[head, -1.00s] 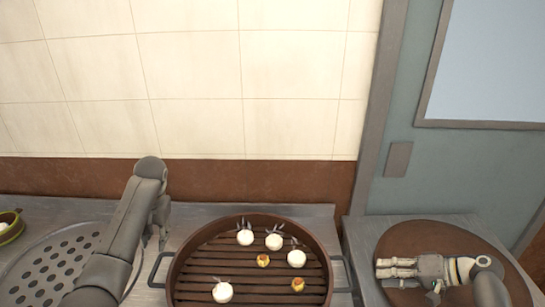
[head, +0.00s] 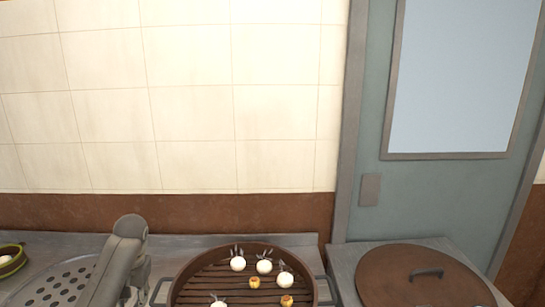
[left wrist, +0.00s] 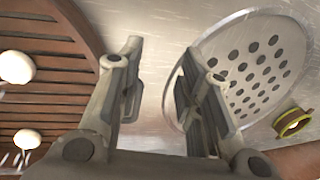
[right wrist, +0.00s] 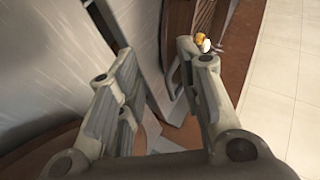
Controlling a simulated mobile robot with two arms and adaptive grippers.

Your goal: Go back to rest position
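My left arm reaches in at the lower left of the head view, beside the brown steamer pot (head: 213,285). In the left wrist view my left gripper (left wrist: 160,70) is open, with nothing between its fingers. My right gripper is out of the head view. In the right wrist view my right gripper (right wrist: 157,65) is open and empty. The slatted steamer holds several white buns (head: 264,267) with grey ear-like pieces and small yellow buns (head: 287,301). The steamer also shows at the left of the left wrist view (left wrist: 55,55).
A brown lid with a handle (head: 400,290) lies on the right counter. A perforated metal plate (head: 45,296) is set in the left counter. A green-rimmed dish (head: 12,249) stands at the far left. The tiled wall (head: 200,100) rises behind the counters.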

